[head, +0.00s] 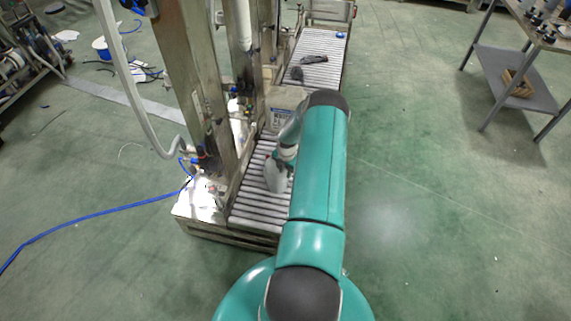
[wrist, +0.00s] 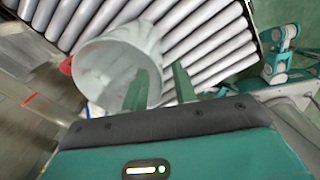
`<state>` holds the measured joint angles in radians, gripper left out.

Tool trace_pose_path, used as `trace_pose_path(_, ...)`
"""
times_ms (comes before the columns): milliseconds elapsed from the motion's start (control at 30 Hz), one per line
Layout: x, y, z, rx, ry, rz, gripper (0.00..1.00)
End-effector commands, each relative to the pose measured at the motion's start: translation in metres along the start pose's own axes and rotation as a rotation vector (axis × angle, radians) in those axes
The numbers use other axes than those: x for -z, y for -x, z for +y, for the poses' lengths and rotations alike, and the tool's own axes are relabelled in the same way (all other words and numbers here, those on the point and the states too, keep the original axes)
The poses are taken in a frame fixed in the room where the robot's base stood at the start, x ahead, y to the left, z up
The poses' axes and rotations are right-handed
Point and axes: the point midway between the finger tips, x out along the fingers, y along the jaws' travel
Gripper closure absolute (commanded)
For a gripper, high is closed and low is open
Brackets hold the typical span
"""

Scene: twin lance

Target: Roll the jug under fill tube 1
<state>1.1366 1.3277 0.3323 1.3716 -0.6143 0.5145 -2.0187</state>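The jug (wrist: 105,78) is a pale, translucent round container on the metal rollers in the wrist view. In the head view, a pale rounded shape beside my arm (head: 274,176) looks like the same jug, partly covered. My gripper (wrist: 160,84) is open, its two green fingers apart with rollers showing between them. The left finger overlaps the jug's right side in the picture; I cannot tell whether it touches. My fingertips are hidden in the head view. A white vertical tube (head: 243,28) hangs by the steel frame; I cannot tell which number it is.
The roller conveyor (head: 256,208) runs away from me beside steel posts (head: 195,75). A grey box-like object (head: 284,103) stands further along it, and a dark item (head: 314,59) lies beyond. A blue hose (head: 95,213) crosses the floor at left.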

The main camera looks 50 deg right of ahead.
Motion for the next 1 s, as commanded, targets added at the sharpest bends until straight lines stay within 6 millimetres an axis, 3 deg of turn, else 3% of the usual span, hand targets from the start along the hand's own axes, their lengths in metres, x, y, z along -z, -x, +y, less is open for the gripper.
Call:
trace_pose_path(100, 0.001, -0.023, -0.001, 0.002, -0.001, 0.001, 0.72)
trace_pose_path(300, 0.001, -0.047, 0.0, 0.0, -0.002, -0.001, 0.72)
trace_pose_path(667, 0.001, -0.053, 0.001, 0.0, -0.002, -0.001, 0.72)
trace_pose_path(833, 0.001, -0.053, 0.001, 0.0, -0.003, -0.001, 1.0)
trace_pose_path(1000, 0.001, -0.053, 0.001, 0.0, -0.003, -0.001, 1.0)
